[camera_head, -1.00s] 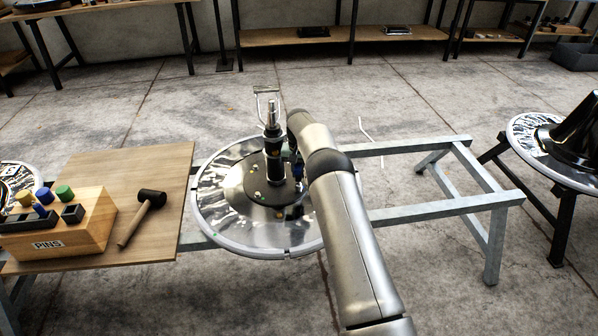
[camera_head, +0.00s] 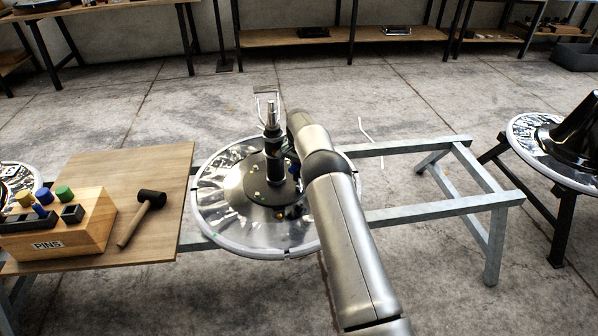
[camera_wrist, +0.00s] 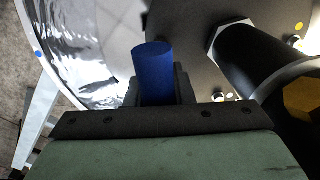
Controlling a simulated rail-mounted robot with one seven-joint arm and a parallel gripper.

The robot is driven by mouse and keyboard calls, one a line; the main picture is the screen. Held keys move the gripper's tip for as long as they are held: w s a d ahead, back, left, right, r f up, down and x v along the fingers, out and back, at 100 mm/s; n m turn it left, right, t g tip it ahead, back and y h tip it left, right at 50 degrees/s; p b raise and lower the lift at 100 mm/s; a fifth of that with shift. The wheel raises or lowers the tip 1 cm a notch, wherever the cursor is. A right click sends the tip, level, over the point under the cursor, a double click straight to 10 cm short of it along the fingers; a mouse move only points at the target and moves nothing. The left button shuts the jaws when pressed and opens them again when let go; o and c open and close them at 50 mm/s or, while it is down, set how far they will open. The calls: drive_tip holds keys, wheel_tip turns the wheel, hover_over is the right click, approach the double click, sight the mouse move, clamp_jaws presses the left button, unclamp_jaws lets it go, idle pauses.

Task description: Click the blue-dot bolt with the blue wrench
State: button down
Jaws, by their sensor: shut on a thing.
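The blue wrench shows in the wrist view as a blue cylinder (camera_wrist: 153,70) upright between the fingers of my gripper (camera_wrist: 157,88), which is shut on it. Its lower end is hidden by the gripper. In the head view, a bit of blue (camera_head: 293,168) shows beside the black center post, where my arm hides most of the gripper. I cannot make out the bolt at that dot. The wrench is apart from the dot.
The round chair base (camera_head: 210,225) has a black post (camera_head: 274,158) at its center, close right of my gripper in the wrist view. Left are a wooden board (camera_head: 150,170), a hammer (camera_head: 150,198) and a PINS block (camera_head: 85,235). A metal frame (camera_head: 430,210) stands right.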

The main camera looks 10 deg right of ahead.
drive_tip(key=n, duration=0.3)
drive_tip(key=shift+r, duration=0.1)
drive_tip(key=shift+r+p, duration=1.35)
drive_tip(key=shift+r, duration=1.05)
drive_tip(key=shift+r, duration=0.1)
drive_tip(key=shift+s+r+n, duration=0.2)
drive_tip(key=shift+r+n, duration=0.1)
drive_tip(key=s+r+n, duration=0.2)
drive_tip(key=s+r, duration=0.2)
drive_tip(key=s, duration=0.9)
drive_tip(key=s+r+n, duration=0.3)
drive_tip(key=s+r, duration=0.2)
drive_tip(key=s, duration=0.7)
drive_tip(key=shift+s+r, duration=0.25)
drive_tip(key=shift+s, duration=0.15)
